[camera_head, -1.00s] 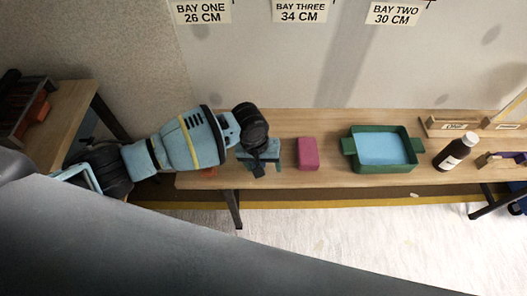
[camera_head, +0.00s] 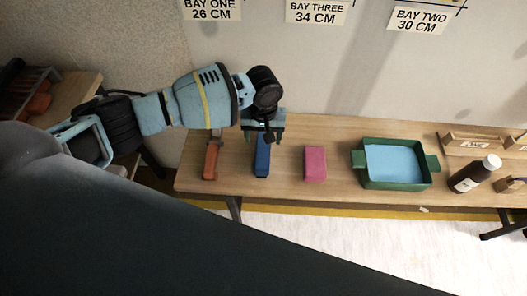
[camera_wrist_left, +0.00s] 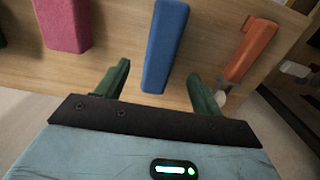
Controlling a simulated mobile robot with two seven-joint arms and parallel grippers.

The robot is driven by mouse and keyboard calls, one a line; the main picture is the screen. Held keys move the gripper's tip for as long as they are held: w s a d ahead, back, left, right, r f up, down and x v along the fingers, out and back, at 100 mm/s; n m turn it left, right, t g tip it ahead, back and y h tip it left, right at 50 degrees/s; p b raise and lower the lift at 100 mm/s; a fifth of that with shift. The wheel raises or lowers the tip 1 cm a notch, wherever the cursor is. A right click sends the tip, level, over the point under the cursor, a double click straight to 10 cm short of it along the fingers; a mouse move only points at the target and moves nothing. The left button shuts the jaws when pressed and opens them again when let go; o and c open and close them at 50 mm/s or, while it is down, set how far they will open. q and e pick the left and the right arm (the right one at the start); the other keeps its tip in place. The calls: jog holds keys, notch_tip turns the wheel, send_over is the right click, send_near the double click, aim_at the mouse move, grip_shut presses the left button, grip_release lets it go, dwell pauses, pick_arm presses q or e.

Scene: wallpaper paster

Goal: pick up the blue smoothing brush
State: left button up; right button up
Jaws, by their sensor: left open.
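The blue smoothing brush (camera_head: 262,157) lies on the wooden table, between an orange-handled tool and a pink block. It also shows in the left wrist view as a long blue bar (camera_wrist_left: 165,45). My left gripper (camera_head: 264,130) is over the far end of the brush in the head view. In the left wrist view its two green fingers (camera_wrist_left: 157,85) are open, one on each side of the brush's near end, with gaps on both sides. Nothing is held. The height of the fingers above the brush is hard to tell. My right gripper is not in view.
The orange-handled tool (camera_head: 211,160) lies left of the brush and the pink block (camera_head: 315,164) lies right of it. Further right are a green tray (camera_head: 395,187) with blue inside and a dark bottle (camera_head: 474,174). The wall stands behind the table (camera_head: 340,196).

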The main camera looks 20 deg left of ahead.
aim_at(263, 148)
pick_arm(q)
jog(key=shift+s+f+b, duration=0.1)
jog(key=shift+f+b, duration=0.55)
jog(key=shift+f, duration=2.85)
jog(key=c, duration=1.2)
